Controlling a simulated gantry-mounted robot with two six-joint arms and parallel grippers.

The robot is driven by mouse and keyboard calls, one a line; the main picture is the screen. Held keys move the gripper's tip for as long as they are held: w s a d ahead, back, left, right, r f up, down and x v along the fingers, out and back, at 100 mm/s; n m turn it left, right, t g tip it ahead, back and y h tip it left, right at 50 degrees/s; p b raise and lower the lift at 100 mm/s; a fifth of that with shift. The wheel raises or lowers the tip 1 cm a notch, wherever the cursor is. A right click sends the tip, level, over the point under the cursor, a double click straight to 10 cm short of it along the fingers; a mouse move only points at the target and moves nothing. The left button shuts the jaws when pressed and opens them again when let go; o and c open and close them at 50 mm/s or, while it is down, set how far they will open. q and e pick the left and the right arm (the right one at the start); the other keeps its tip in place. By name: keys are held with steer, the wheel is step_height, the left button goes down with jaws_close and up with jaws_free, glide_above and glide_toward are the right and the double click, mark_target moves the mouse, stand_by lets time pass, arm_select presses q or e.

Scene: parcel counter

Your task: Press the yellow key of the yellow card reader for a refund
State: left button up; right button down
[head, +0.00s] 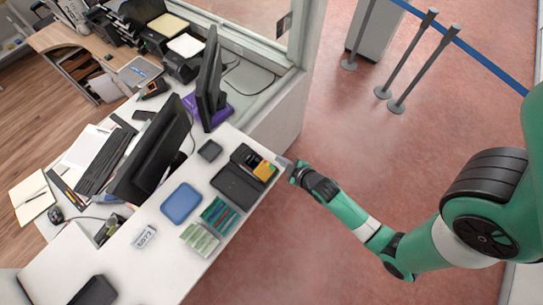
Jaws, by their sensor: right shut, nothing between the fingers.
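The yellow card reader (264,170) lies near the right edge of the white counter, beside a black open case or tray (237,188). It is small in the head view, and its separate keys cannot be made out. My right arm comes in from the right. My right gripper (283,161) is shut and empty at the counter's right edge, just right of the card reader. Whether the fingertips touch the reader cannot be told. My left gripper is not in view.
A blue tray (181,203), a teal striped item (219,215), a green striped item (199,239) and a small black box (210,150) lie on the counter nearby. Monitors (150,150) stand to the left.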

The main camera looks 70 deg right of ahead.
mark_target(272, 168)
steer(key=shift+f, duration=0.1)
steer(key=f+b, duration=0.2)
steer(key=w+f+b, duration=0.1)
steer(key=f+b, duration=0.4)
steer(key=b, duration=0.1)
steer(key=shift+w+d+f, duration=0.2)
steer(key=shift+w+f, duration=0.2)
steer(key=shift+w+f+b, duration=0.1)
steer(key=shift+f+b, duration=0.2)
steer(key=shift+b, duration=0.05)
steer(key=shift+f, duration=0.1)
stand_by(1.2)
steer(key=shift+w+d+f+b, duration=0.1)
steer(key=shift+f+b, duration=0.2)
steer(key=shift+f, duration=0.3)
stand_by(0.4)
steer(key=shift+r, duration=0.1)
steer(key=shift+r+p, duration=0.6)
steer(key=shift+r, duration=0.05)
